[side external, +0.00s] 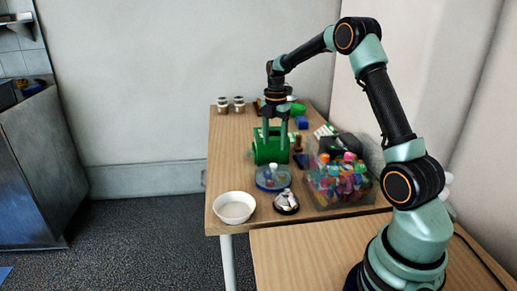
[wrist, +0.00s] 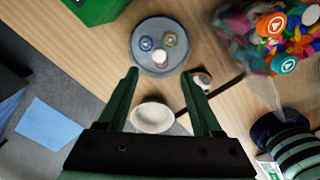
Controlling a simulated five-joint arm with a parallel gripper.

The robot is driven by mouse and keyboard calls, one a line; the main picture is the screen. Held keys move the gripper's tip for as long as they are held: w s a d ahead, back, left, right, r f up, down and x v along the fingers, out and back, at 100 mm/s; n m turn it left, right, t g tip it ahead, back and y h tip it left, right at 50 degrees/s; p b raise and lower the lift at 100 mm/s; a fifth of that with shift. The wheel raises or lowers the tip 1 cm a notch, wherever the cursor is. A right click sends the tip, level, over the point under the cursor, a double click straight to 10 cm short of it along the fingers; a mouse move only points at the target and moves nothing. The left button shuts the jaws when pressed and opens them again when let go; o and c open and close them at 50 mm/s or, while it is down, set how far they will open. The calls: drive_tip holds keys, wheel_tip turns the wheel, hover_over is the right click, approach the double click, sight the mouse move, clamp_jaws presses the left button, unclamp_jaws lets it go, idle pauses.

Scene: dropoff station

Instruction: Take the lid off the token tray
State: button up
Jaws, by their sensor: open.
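A round blue-grey dish (side external: 261,184) with several small coloured pieces stands near the middle of the table, and it also shows at the top of the wrist view (wrist: 142,61). A clear bin (side external: 318,197) heaped with colourful pieces stands to its right; its pieces (wrist: 272,25) show at the wrist view's upper right. I cannot tell which is the token tray, and I cannot make out a separate lid. My gripper (side external: 275,147) points down near the green box, apart from the dish. Its open fingers (wrist: 159,73) are empty.
A green box (side external: 259,155) stands behind the dish, near my gripper. A white bowl (side external: 234,208) and a bell-like dark-based thing (side external: 286,203) stand in front. Two small jars (side external: 230,104) stand at the back left. The table's left edge is fairly clear.

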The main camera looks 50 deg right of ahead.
sight(274, 164)
wheel_tip(274, 164, down, 8)
drive_tip(key=shift+w+f, duration=0.1)
clamp_jaws()
idle(0.5)
